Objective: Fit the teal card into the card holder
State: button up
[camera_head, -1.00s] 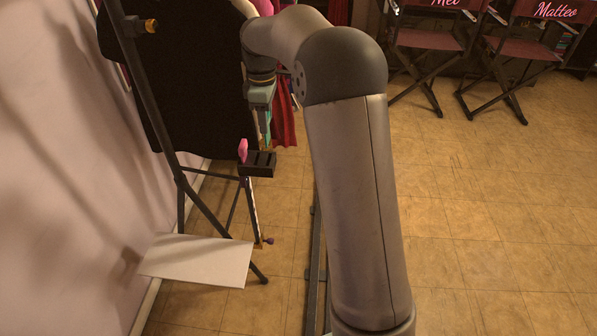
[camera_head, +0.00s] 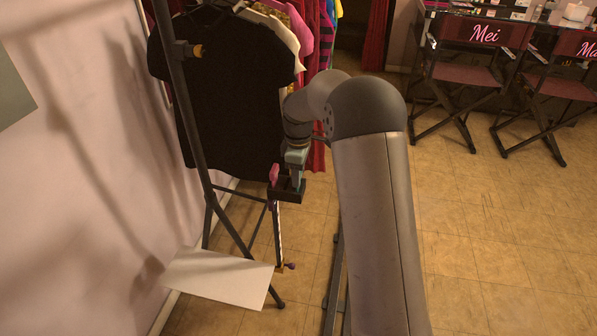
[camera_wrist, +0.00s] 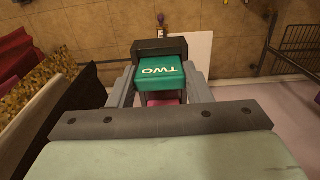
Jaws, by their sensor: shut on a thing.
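The teal card (camera_wrist: 160,76), marked "TWO", is held between the two grey fingers of my gripper (camera_wrist: 161,88) in the wrist view. The dark card holder (camera_wrist: 160,46) shows right by the card's far edge. In the head view my gripper (camera_head: 296,168) is directly over the card holder (camera_head: 290,195), close to it. The card is mostly hidden there. I cannot tell how deep its lower edge sits in a slot. A pink card (camera_head: 274,174) stands upright at the holder's left side. Part of it (camera_wrist: 166,102) shows below the teal card in the wrist view.
The holder is by a dark stand (camera_head: 205,160) with a white panel (camera_head: 220,277) low in front. A black shirt (camera_head: 225,90) and other clothes hang behind. Named chairs (camera_head: 480,60) are at the back right. The tiled floor (camera_head: 490,240) is clear.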

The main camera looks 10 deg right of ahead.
jog(key=shift+f, duration=0.15)
jog(key=o, duration=1)
notch_tip(320, 180, up, 12)
jog(key=s+f+m, duration=0.1)
jog(key=s+m, duration=0.3)
jog(key=s, duration=0.8)
jog(key=s+f+m, duration=0.2)
jog(key=s+m, duration=0.2)
jog(key=s, duration=0.8)
jog(key=s+f+m, duration=0.2)
jog(key=s+m, duration=0.2)
jog(key=s, duration=0.8)
jog(key=shift+s+a+m+b, duration=0.1)
jog(key=shift+a+m+b, duration=0.2)
jog(key=shift+m+b, duration=0.1)
